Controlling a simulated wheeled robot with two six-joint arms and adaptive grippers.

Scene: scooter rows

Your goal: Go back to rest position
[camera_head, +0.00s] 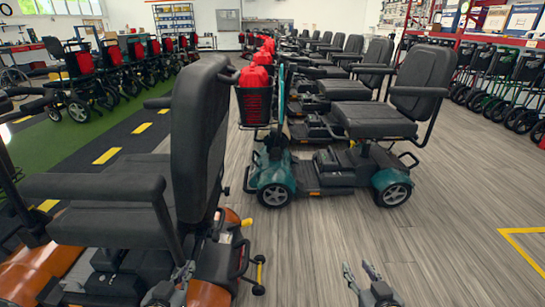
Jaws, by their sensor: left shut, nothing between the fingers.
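My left gripper (183,272) shows at the bottom of the picture, in front of the rear part of an orange scooter (215,272). It is shut and holds nothing that I can see. My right gripper (359,270) is at the bottom, right of centre, over the bare wooden floor. Its two fingers stand apart, with nothing between them. Most of both arms is out of the picture.
The orange scooter's black seat (200,140) and armrest fill the near left. The grey floor (440,230) at right is clear.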

